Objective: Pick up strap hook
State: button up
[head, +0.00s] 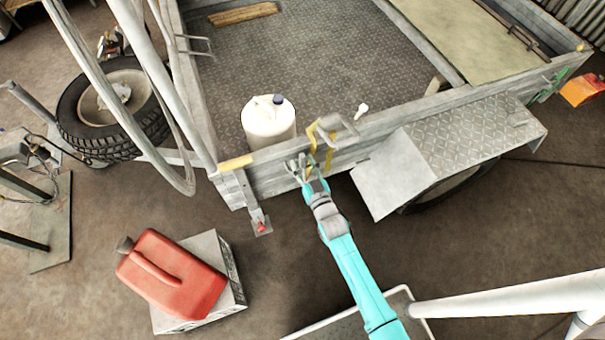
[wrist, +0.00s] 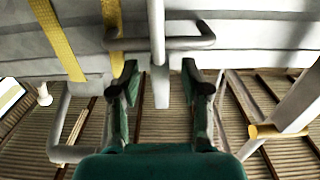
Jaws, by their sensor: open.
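A yellow strap (head: 314,150) hangs over the trailer's side rail in the head view, with a grey metal hook piece (head: 338,127) at its top. In the wrist view two yellow strap lengths (wrist: 58,38) run down at upper left. A bent grey rod (wrist: 62,125), probably a hook, hangs below them at left. A grey bar piece with an upright stem (wrist: 160,88) stands ahead, its lower end between my fingertips. I cannot tell which grey piece is the strap hook. My gripper (head: 304,168) (wrist: 160,82) is open, beside the trailer's outer side, fingers apart, gripping nothing.
The trailer wall (head: 400,125) stands close in front of my gripper, with a fender (head: 465,140) to the right. A white jug (head: 268,125) stands inside the trailer. A red fuel can (head: 172,275) lies on a block at lower left. Floor between is clear.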

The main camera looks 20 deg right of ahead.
jog(key=shift+w, duration=0.5)
grip_shut()
